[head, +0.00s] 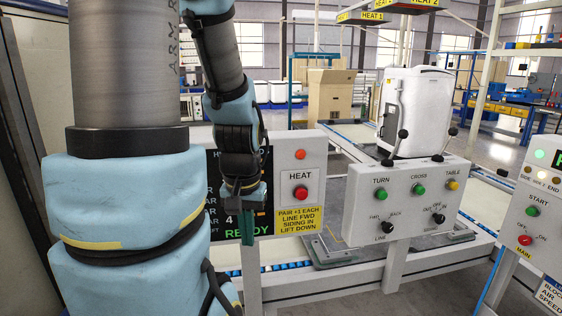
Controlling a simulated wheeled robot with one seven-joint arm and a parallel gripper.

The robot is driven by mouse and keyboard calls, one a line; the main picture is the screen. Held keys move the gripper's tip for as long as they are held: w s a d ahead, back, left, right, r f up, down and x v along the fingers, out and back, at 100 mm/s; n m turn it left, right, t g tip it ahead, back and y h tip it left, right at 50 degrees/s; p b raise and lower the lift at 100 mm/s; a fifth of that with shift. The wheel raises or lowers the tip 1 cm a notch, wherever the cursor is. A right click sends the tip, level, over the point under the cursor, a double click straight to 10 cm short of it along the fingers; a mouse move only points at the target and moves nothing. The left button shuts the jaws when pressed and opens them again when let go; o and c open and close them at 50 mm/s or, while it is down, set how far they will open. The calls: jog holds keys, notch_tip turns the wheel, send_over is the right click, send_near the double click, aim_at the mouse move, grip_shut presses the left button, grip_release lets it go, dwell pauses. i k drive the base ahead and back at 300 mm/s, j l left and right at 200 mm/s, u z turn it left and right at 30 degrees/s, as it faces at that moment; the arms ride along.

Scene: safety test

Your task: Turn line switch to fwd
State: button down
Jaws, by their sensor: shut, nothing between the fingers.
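The line switch (386,227) is a small black knob at the lower left of a light grey control box (365,205). FWD is printed at its upper left, BACK at its upper right and LINE below it. The knob is too small to tell which way it points. My gripper (246,232) hangs pointing down, shut and empty, in front of the dark display panel left of the box. It is well apart from the switch. My arm hides part of the display.
The same box carries TURN (381,195), CROSS (419,189) and TABLE (453,185) buttons, a siding knob (438,218) and black ball-ended levers on top. A HEAT panel (300,185) stands between my gripper and the box. A START/MAIN panel (528,220) is at far right.

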aim_at(388, 227)
jog(key=z, duration=2.35)
jog(key=i+u, duration=0.1)
jog(key=u, duration=0.85)
jog(key=i+l+u, duration=0.1)
jog(key=u, duration=0.35)
jog(key=l+u, duration=0.15)
jog(key=u, duration=0.35)
jog(key=i+l+u, duration=0.1)
jog(key=u, duration=0.35)
